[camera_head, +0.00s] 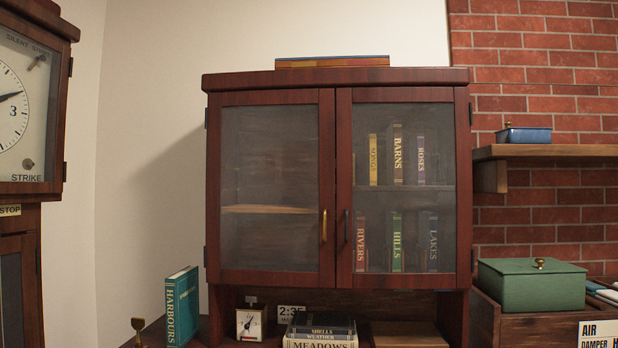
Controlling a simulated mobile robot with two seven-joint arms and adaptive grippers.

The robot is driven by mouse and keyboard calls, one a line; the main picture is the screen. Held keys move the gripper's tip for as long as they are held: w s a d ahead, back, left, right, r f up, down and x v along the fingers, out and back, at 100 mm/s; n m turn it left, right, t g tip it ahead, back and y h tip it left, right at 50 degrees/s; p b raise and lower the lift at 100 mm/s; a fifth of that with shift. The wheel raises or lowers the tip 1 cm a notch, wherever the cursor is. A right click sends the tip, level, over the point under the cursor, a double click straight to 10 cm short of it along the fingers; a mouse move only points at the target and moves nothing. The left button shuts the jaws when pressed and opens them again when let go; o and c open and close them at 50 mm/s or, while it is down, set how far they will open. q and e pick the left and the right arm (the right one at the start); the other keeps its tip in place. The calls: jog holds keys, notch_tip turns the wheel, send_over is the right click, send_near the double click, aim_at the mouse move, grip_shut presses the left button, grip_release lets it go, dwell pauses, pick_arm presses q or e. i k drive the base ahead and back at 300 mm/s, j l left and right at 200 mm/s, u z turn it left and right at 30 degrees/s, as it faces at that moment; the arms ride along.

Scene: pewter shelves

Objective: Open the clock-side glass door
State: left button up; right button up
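A dark red wooden cabinet (340,77) with two glass doors stands in the middle. The left glass door (270,190), on the side of the tall clock (20,110), is shut. It has an upright brass handle (324,226) near its right edge and hinges at its left edge. Behind its glass a wooden shelf shows, with no books visible. The right glass door (404,190) is also shut, with a dark handle (346,226) near its left edge and several books behind the glass. Neither of my grippers is in view.
Below the doors are a teal book (182,308), a small clock (250,324) and stacked books (321,330). A green box (531,286) stands at the right, below a wall shelf (545,151). The space in front of the left door looks clear.

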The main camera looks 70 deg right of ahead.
aim_at(324, 98)
jog(key=z, duration=1.8)
